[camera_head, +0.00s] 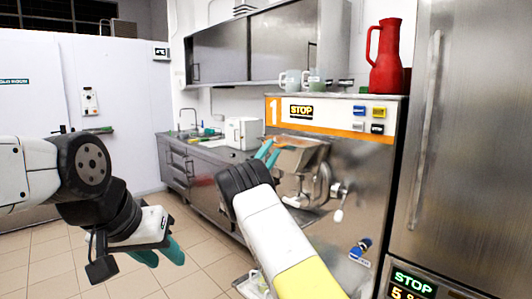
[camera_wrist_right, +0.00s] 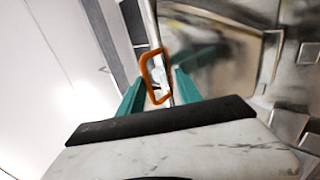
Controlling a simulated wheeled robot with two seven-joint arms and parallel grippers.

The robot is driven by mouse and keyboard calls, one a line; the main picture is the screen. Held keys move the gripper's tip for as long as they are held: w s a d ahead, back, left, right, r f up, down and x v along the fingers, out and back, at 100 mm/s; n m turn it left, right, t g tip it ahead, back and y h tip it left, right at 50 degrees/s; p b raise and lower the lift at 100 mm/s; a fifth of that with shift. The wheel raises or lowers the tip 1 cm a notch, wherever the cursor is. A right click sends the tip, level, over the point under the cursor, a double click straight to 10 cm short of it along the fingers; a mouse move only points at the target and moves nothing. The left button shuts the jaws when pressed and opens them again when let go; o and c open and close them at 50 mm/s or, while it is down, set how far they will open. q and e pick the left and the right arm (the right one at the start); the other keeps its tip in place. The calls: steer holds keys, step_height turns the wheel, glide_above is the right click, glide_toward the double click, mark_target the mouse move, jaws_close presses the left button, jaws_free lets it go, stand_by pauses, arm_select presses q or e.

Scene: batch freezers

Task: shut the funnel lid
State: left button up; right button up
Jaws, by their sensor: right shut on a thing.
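The batch freezer (camera_head: 330,155) stands right of centre with an orange-edged panel reading "1" and "STOP". On its front is the metal funnel (camera_head: 297,160), partly hidden by my right arm. My right gripper (camera_head: 268,151) is at the funnel's upper left. In the right wrist view, my right gripper (camera_wrist_right: 158,92) has its teal fingers either side of an orange loop handle (camera_wrist_right: 145,68) and is shut on it. The handle looks to be the lid's; how far open the lid stands is unclear. My left gripper (camera_head: 161,254) hangs empty at the lower left, its fingers apart.
A red jug (camera_head: 387,57) and light mugs (camera_head: 291,82) stand on top of the machine. A lever handle (camera_head: 338,200) sticks out right of the funnel. A steel cabinet (camera_head: 470,140) closes off the right. Tiled floor (camera_head: 205,248) is free at left centre.

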steer(key=shift+d+f, duration=0.1)
steer(key=v, duration=0.7)
steer(key=shift+a+f, duration=0.2)
steer(key=shift+a, duration=0.05)
steer(key=shift+s, duration=0.15)
steer(key=s+d+r+m+g, duration=0.25)
steer(key=d+g, duration=0.35)
steer(key=d, duration=0.4)
steer(key=s+d+f+m+g+y, duration=0.35)
steer(key=s+d+g+y, duration=0.5)
steer(key=s+d, duration=0.7)
steer(key=s+a+f+y, duration=0.1)
steer(key=s+a+y, duration=0.25)
steer(key=s, duration=0.35)
steer(key=s+a+f+y, duration=0.2)
steer(key=s+y, duration=0.2)
steer(key=s, duration=0.3)
steer(key=s+a+r+m+t+y, duration=0.1)
steer(key=s+a+r+t+y, duration=0.1)
steer(key=s+a+t+y, duration=0.2)
steer(key=s+a+y, duration=0.3)
steer(key=s+a, duration=0.4)
steer(key=shift+s+a, duration=0.35)
steer(key=shift+s, duration=0.05)
